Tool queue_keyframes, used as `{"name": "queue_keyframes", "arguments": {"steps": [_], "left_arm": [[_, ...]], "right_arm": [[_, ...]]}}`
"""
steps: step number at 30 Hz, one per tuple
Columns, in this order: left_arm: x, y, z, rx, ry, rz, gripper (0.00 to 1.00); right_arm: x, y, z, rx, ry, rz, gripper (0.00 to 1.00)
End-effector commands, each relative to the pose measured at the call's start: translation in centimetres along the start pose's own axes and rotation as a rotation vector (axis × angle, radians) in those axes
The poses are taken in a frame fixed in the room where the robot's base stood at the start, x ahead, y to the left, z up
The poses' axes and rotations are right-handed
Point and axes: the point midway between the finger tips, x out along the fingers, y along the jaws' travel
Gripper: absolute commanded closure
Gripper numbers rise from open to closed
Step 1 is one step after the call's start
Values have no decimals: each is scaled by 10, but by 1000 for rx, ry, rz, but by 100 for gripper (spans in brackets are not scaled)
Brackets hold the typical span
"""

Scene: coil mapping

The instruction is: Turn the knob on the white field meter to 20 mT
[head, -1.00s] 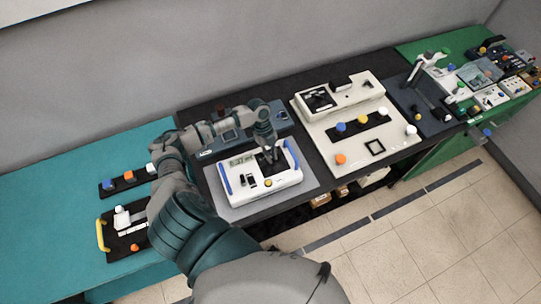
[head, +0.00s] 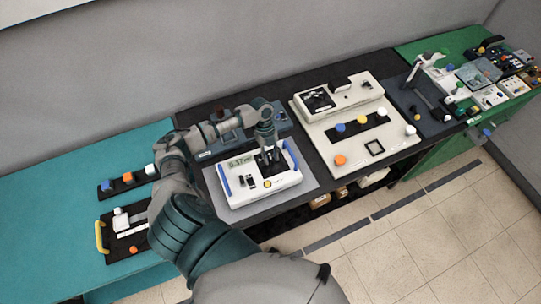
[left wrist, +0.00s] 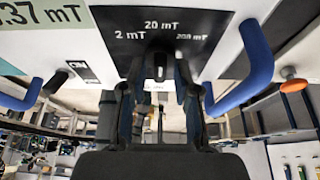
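The white field meter (head: 250,198) sits on a grey mat on the dark bench, with blue handles at both ends. Its display (head: 239,161) shows a mT reading; the left wrist view shows it cut off, ending in .37 mT (left wrist: 42,16). That view shows a black dial panel (left wrist: 205,55) marked 2 mT, 20 mT and 200 mT. The black knob (left wrist: 157,64) stands between the two fingers of my left gripper (left wrist: 160,82), which look apart, with gaps beside the knob. I cannot tell where the knob points. In the head view my left gripper (head: 268,156) is over the dial. My right gripper is out of view.
A dark blue device (head: 280,115) stands behind the meter. A cream panel (head: 350,155) with coloured knobs is to the right. A teal table (head: 60,190) with knob strips lies left, and a green bench (head: 450,45) at far right.

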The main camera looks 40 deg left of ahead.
Motion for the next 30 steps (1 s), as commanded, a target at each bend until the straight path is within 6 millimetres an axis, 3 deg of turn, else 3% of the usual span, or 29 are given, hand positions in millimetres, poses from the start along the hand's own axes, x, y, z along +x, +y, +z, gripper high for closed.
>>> {"name": "queue_keyframes", "arguments": {"steps": [11,24,30], "left_arm": [[-6,0,1,-1,-2,-1,61],[-93,0,2,-1,-1,-2,61],[-116,0,2,-1,-1,0,61]], "right_arm": [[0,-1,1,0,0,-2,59],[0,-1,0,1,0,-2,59],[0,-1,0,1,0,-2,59]]}}
